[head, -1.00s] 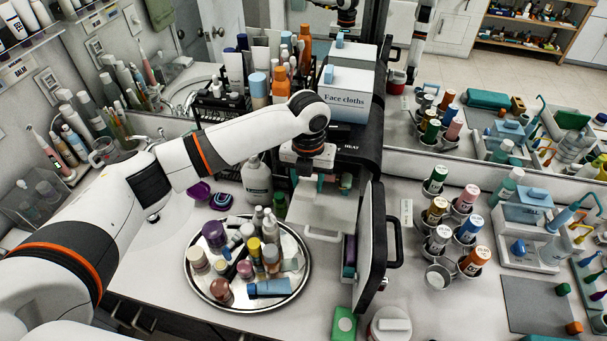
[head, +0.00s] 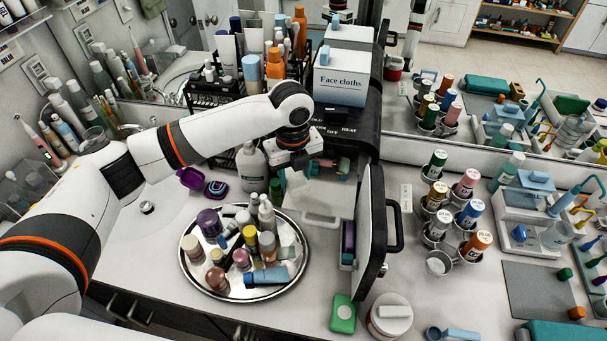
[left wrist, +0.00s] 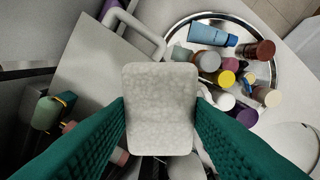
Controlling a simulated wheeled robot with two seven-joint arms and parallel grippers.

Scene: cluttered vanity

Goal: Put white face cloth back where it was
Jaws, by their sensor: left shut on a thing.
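In the left wrist view, the white face cloth (left wrist: 160,100) is a pale, textured rounded block between the two green ribbed fingers. My left gripper (left wrist: 160,125) is shut on it. In the head view my left gripper (head: 308,168) hangs over the pulled-out pale shelf (head: 312,205) in front of the black warmer cabinet (head: 346,138); the cloth is hidden there by the wrist. The cabinet's door (head: 368,235) stands open to the right. A white box labelled "Face cloths" (head: 340,82) sits on top of the cabinet. My right gripper is out of view.
A round metal tray (head: 205,283) crowded with bottles lies left of the shelf. A pump bottle (head: 251,167) stands behind it. A green box (head: 343,315) and a white jar (head: 388,318) stand near the door. Labelled bottles in cups (head: 440,222) stand to the right.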

